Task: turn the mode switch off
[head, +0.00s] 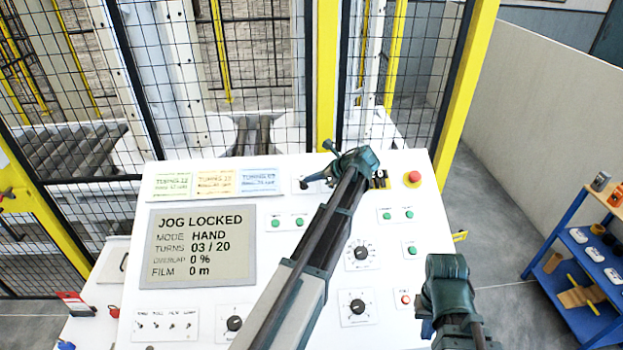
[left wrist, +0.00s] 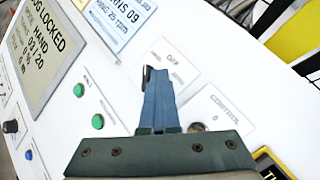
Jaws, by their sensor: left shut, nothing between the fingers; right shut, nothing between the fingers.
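The white control panel (head: 290,240) fills the middle of the head view. In the left wrist view, a small dark switch knob (left wrist: 147,74) on a plate marked OFF (left wrist: 173,58) is at the tips of my left gripper (left wrist: 156,78); the fingers partly hide it, and I cannot tell whether they touch it. I take it for the mode switch. In the head view my left gripper (head: 312,182) is shut at the panel's upper part. My right gripper (head: 428,322) is shut beside the panel's lower right. The screen (head: 200,247) reads JOG LOCKED, MODE HAND.
A CONTROL plate (left wrist: 225,108) is close beside my left gripper. A red emergency button (head: 413,177) is at the panel's upper right. Dials and green buttons (head: 279,226) lie below. A yellow-framed mesh fence (head: 327,80) stands behind; a blue shelf (head: 570,255) is at right.

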